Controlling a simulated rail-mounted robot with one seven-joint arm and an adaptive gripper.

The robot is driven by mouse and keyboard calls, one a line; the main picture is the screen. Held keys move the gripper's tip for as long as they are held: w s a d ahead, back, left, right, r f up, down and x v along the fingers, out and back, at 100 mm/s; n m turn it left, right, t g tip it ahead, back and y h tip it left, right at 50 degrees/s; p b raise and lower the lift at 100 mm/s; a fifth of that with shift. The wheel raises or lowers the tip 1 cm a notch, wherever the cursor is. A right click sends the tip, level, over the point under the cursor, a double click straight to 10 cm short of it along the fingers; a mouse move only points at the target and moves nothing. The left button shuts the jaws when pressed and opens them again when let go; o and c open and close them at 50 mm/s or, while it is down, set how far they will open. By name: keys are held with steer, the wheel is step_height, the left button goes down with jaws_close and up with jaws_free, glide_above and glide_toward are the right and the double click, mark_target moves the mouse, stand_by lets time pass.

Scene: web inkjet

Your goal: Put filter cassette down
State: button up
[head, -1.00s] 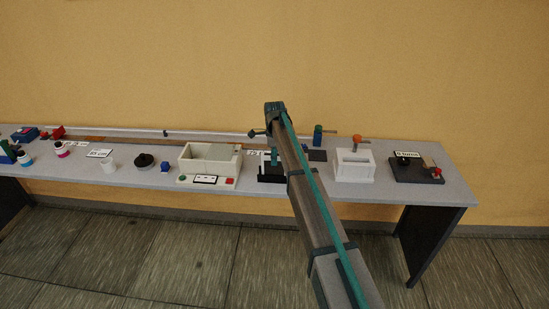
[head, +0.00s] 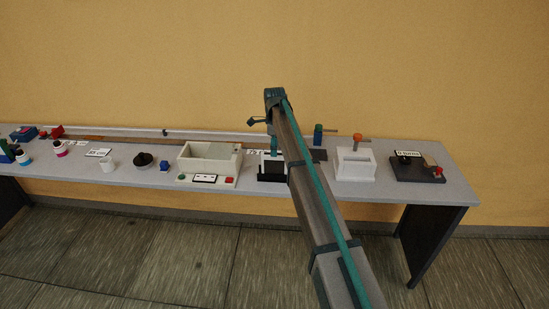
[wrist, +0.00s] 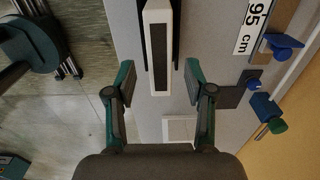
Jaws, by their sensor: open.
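The filter cassette, a white frame with a dark inset strip, shows in the wrist view (wrist: 160,88). It stands upright in a black stand, whose dark walls (wrist: 176,30) flank it. In the head view the pale cassette (head: 271,157) shows above the black stand (head: 271,174), partly behind my arm. My gripper (wrist: 159,72) is open, with one finger on each side of the cassette and clear gaps between. It is above the cassette, apparently not touching it. In the head view my gripper (head: 274,143) is small and partly hidden by my arm.
A white slotted block (head: 354,168) stands to the right, then a dark base with a red knob (head: 419,172). A cream open box (head: 207,158) is to the left. A blue post with a green knob (wrist: 268,114) and a "95 cm" label (wrist: 250,27) lie toward the wall.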

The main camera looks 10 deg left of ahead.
step_height(320, 180, up, 7)
steer(key=b, duration=0.1)
steer(key=shift+r+b, duration=0.2)
steer(key=shift+b, duration=0.1)
